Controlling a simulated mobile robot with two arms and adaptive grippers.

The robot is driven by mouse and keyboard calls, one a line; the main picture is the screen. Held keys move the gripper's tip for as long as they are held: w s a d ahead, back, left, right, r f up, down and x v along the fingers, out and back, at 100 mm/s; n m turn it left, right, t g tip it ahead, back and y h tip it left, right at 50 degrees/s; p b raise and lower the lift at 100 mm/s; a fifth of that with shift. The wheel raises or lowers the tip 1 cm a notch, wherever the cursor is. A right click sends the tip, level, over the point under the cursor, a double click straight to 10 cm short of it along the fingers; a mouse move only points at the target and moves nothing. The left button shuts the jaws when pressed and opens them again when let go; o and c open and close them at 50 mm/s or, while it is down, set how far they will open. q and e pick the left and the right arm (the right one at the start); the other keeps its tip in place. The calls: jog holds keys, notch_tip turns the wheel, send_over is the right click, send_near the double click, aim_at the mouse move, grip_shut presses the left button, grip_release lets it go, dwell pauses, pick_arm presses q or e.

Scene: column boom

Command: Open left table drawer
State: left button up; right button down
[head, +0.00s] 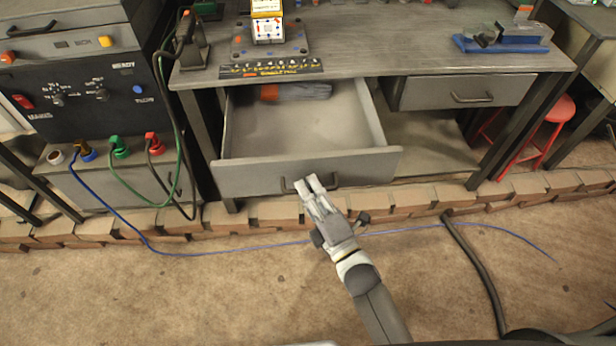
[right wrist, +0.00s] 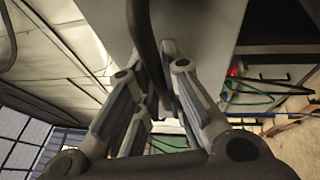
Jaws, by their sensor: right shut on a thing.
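The left table drawer (head: 308,170) is pulled well out from under the grey table, and its inside shows. A dark handle runs across its front panel. My right gripper (head: 312,186) is at this handle (head: 333,181), with its fingers shut on it. In the right wrist view the dark handle bar (right wrist: 152,45) runs between the two fingers (right wrist: 155,85), in front of the pale drawer front (right wrist: 205,30). An orange and grey object (head: 296,91) lies at the back of the drawer. My left gripper does not show.
The right drawer (head: 465,92) is shut. On the table (head: 380,50) are a black ruler, a white box and a blue vise. A red stool (head: 553,122) stands at the right. A low brick edge (head: 430,196), a blue cable and a black hose (head: 478,268) lie on the floor.

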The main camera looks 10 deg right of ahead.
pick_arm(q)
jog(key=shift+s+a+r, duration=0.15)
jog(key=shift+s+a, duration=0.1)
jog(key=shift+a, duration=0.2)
pick_arm(e)
jog(key=shift+s, duration=1.2)
jog(key=c, duration=1.8)
grip_release()
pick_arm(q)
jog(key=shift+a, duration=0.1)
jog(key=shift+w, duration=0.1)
pick_arm(e)
jog(key=v, duration=1.2)
jog(key=shift+f, duration=0.1)
